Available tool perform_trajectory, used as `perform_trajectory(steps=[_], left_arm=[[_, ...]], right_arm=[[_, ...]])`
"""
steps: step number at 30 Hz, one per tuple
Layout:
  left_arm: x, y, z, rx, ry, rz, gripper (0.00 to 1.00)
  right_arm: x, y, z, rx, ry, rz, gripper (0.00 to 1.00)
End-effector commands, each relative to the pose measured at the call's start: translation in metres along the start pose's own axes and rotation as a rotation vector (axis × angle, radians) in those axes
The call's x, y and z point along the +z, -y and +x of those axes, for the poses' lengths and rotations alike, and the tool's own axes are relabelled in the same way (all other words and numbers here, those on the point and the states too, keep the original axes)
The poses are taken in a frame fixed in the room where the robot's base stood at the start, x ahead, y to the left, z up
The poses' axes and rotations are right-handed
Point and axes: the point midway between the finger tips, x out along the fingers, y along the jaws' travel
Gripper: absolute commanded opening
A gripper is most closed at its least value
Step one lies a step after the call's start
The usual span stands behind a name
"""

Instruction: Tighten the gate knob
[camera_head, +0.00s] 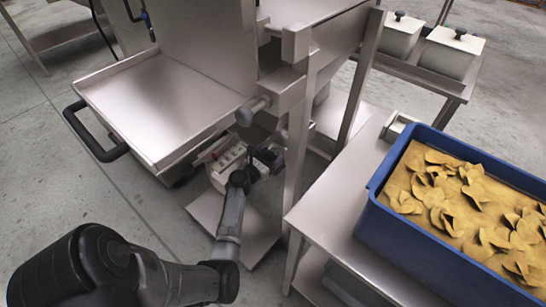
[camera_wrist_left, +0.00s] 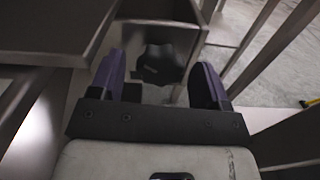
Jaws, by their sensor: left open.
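The gate knob (camera_wrist_left: 161,65) is a dark, lobed knob on a metal bracket, in the upper middle of the left wrist view. My left gripper (camera_wrist_left: 160,64) is open, with one purple finger to the left of the knob and one to the right. Gaps show between the knob and both fingers; I cannot tell how far ahead of the tips it lies. In the head view my left gripper (camera_head: 269,157) is low beneath the steel machine, right of the tray. My right gripper is in neither view.
A steel tray (camera_head: 165,105) with a black handle (camera_head: 95,140) overhangs at the left. A grey cylinder (camera_head: 251,110) juts from the frame above my gripper. A steel post (camera_head: 299,150) stands close on the right. A blue crate (camera_head: 440,262) of yellow chips sits on a table.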

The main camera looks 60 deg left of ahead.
Motion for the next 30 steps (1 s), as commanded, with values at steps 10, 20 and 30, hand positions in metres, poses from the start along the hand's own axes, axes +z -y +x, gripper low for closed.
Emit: perform_trajectory(steps=[10,20,30], left_arm=[[0.0003,-0.0002,0.0141,0.000,0.000,0.001,0.70],[0.0004,-0.0001,0.0140,0.000,0.000,0.001,0.58],[0.0002,0.0000,0.0138,0.000,0.000,0.001,0.26]], right_arm=[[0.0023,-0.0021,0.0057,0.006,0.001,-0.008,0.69],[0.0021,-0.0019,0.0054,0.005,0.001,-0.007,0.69],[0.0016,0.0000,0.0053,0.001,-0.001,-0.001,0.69]])
